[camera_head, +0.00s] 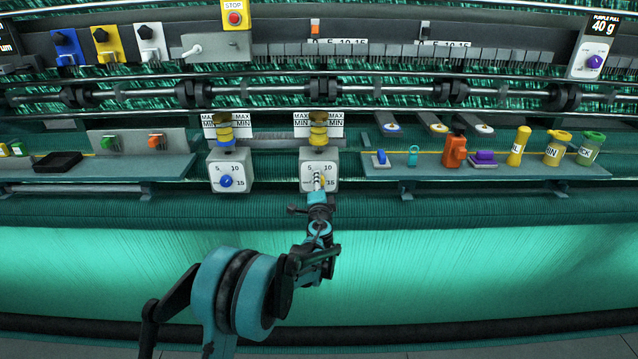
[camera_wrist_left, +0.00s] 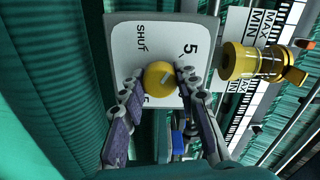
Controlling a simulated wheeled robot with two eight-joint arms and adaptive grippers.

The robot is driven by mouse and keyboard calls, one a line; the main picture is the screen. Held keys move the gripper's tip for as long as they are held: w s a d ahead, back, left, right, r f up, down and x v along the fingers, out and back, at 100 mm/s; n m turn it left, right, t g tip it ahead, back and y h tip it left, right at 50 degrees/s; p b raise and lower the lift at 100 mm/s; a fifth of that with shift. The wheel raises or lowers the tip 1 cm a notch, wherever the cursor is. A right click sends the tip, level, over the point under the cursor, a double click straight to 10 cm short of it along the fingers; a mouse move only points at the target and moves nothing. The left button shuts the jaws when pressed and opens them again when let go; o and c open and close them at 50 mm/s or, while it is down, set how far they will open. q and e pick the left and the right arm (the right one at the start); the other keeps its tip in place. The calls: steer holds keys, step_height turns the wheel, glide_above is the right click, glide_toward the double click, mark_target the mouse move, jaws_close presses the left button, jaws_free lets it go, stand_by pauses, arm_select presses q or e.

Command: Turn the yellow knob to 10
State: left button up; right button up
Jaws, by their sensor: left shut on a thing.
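The yellow knob (camera_wrist_left: 156,76) is on a white dial plate (camera_wrist_left: 126,50), which shows rotated in the left wrist view. The dial box (camera_head: 306,170) in the camera_head view reads 5, 10 and 15. My left gripper (camera_wrist_left: 153,82) is shut on the yellow knob, one finger on each side. The knob's pale pointer mark points right and slightly up in the wrist view, below the 5 and toward the right finger. SHUT is readable; the 10 is hidden there. In the camera_head view my left gripper (camera_head: 318,182) covers most of the knob. My right gripper is out of view.
A matching dial box with a blue knob (camera_head: 226,181) stands to the left. A shelf (camera_head: 580,171) to the right holds bottles and small tools.

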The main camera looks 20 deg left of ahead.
arm_select(q)
steer(key=m, duration=0.4)
steer(key=shift+m, duration=0.3)
steer(key=m, duration=1.4)
steer(key=shift+f+m, duration=0.1)
steer(key=shift+m, duration=0.3)
steer(key=o, duration=1.2)
steer(key=shift+c, duration=0.2)
steer(key=shift+s, duration=0.1)
